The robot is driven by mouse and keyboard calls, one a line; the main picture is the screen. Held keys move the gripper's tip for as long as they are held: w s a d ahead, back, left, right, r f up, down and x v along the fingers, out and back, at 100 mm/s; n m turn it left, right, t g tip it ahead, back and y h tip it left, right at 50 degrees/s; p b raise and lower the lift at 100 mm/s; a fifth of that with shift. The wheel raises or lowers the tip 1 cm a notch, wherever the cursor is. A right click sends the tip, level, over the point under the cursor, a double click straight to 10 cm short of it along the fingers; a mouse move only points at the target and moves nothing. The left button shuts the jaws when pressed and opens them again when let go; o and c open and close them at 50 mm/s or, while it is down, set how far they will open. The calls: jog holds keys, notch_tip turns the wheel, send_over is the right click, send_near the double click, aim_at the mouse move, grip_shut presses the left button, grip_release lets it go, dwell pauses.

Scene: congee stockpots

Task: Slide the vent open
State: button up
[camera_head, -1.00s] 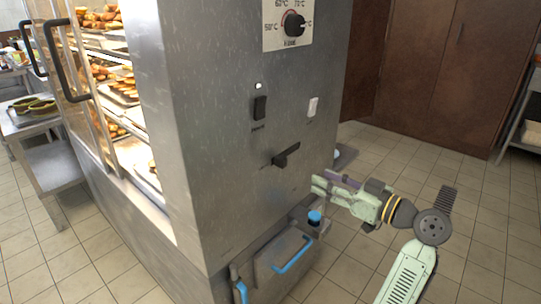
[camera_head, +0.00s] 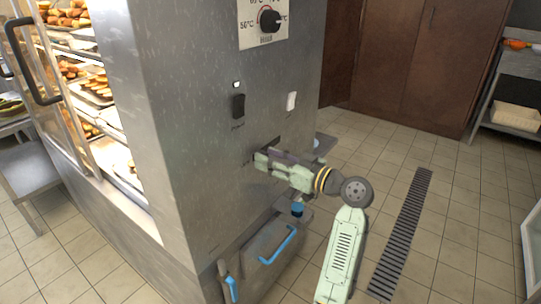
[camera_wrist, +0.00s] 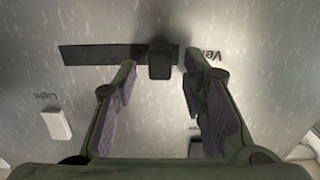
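The vent is a dark horizontal slot (camera_wrist: 100,54) on the steel cabinet face, with a black slider knob (camera_wrist: 160,61) near the slot's right end in the wrist view, beside an upside-down "Vent" label. My gripper (camera_wrist: 158,78) is open, with one fingertip on either side of the knob. Gaps show between the knob and both fingers. In the head view my gripper (camera_head: 262,160) is at the cabinet's front face and covers most of the vent; only a bit of the dark slot (camera_head: 271,143) shows above it.
A white light switch (camera_head: 291,101), a black switch (camera_head: 238,106) and a temperature dial (camera_head: 269,19) sit above on the cabinet. A drawer with a blue handle (camera_head: 278,246) and a blue-topped knob (camera_head: 297,209) are below my gripper. Tiled floor is free to the right.

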jog(key=shift+c, duration=0.5)
grip_shut()
jog(key=shift+w, duration=0.1)
dwell(0.4)
